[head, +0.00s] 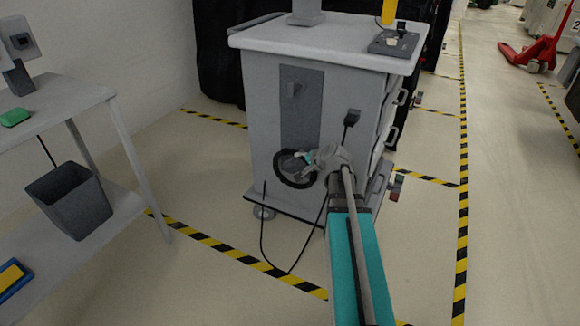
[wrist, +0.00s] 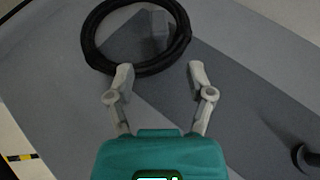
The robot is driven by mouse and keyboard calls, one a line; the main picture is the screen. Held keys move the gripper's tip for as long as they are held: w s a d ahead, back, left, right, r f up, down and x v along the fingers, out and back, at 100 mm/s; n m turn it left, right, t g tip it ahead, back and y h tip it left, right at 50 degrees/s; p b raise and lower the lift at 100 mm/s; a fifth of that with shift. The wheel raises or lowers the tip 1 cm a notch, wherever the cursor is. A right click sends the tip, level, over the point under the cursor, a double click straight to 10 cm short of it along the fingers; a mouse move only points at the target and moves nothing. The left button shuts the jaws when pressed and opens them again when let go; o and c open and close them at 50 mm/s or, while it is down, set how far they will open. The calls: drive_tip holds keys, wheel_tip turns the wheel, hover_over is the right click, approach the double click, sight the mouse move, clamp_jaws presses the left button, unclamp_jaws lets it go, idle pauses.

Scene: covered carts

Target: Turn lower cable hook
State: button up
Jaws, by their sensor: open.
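A cart (head: 345,120) carries a darker grey vertical panel (head: 300,117) on its front, also seen in the wrist view (wrist: 225,75). A black cable coil (head: 281,178) hangs low on this panel; in the wrist view it is a ring (wrist: 90,40) at the top. The lower cable hook (wrist: 155,30) shows there as a grey block inside the ring. My gripper (head: 314,158) is in front of the cart beside the coil, partly covering it. In the wrist view my gripper (wrist: 160,73) is open and empty, its fingertips near the coil's edge, short of the hook.
An upper hook (head: 294,89) sits on the panel above. A black plug (head: 351,118) is at the right of the cart front, and its cable (head: 264,240) loops down to the floor. A table with a grey bin (head: 70,200) stands at left. Floor between them is clear.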

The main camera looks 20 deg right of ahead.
sight(292, 163)
drive_tip(key=b+x, duration=0.6)
drive_tip(key=x, duration=0.5)
drive_tip(key=shift+w, duration=0.1)
clamp_jaws()
drive_tip(key=shift+d+r, duration=0.1)
drive_tip(key=shift+d, duration=0.1)
drive_tip(key=shift+a, duration=0.1)
